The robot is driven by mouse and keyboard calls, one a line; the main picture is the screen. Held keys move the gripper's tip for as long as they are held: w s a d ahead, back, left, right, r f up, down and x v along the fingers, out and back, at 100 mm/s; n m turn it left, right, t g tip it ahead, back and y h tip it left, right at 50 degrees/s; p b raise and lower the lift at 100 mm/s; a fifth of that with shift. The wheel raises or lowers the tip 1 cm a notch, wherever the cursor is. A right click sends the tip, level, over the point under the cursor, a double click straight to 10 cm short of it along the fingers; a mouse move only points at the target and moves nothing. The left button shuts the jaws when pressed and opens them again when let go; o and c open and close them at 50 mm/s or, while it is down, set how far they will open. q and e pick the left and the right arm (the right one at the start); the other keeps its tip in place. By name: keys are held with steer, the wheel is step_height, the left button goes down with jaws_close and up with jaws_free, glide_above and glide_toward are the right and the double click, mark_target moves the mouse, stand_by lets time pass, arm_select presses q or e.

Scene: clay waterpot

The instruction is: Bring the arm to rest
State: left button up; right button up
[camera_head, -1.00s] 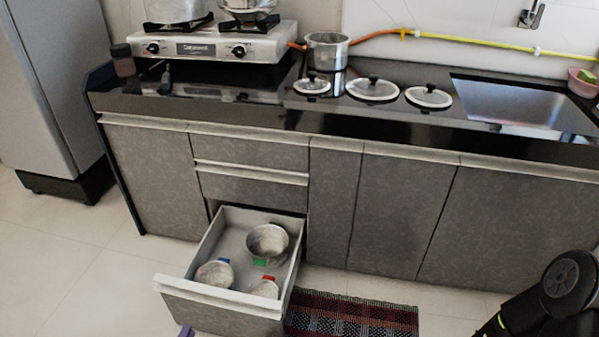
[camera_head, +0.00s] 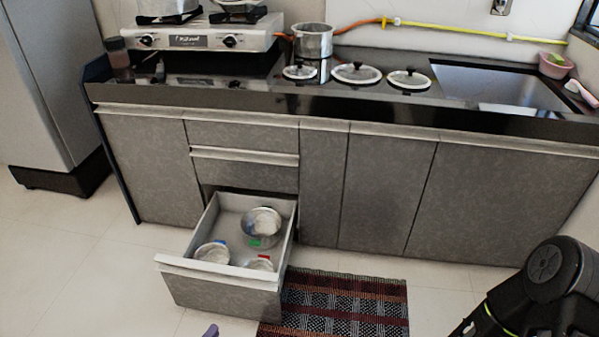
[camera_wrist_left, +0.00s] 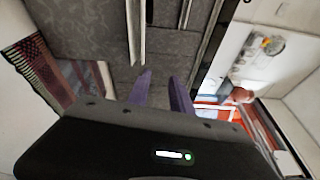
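My left gripper (camera_wrist_left: 160,88) shows in the wrist view as two purple fingers standing apart with nothing held between them. In the head view only a purple fingertip (camera_head: 211,331) shows at the bottom edge, in front of the open drawer (camera_head: 215,272). My right gripper is out of view. A black link of my right arm (camera_head: 540,295) shows at the lower right.
The drawer holds a metal pot (camera_head: 262,228) and two smaller vessels. A patterned rug (camera_head: 345,305) lies beside it. The counter carries a stove (camera_head: 200,38), a pot (camera_head: 312,42) and three lids. Light floor at lower left is clear.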

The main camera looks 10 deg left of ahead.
arm_select(q)
steer(key=s+d+m+g+h, duration=0.35)
steer(key=d+m+g, duration=0.35)
steer(key=d, duration=0.4)
steer(key=s+d+m+g+h, duration=0.3)
steer(key=d+m+g+h, duration=0.15)
steer(key=d+m, duration=0.5)
steer(key=s+d+f+m+g+y, duration=0.1)
steer(key=s+f+m+g+y, duration=0.2)
steer(key=s+m, duration=0.5)
steer(key=s+d+m+g+y, duration=0.2)
steer(key=s+m+g+y, duration=0.25)
steer(key=m, duration=0.75)
steer(key=w+f+m+t+y+b, duration=0.25)
steer(key=w+f+m+b, duration=0.35)
steer(key=w+m+b, duration=0.35)
step_height(320, 180, up, 27)
steer(key=s+d+m+h+p, duration=0.1)
steer(key=s+d+p, duration=0.1)
steer(key=p, duration=2.4)
steer(key=shift+r, duration=0.2)
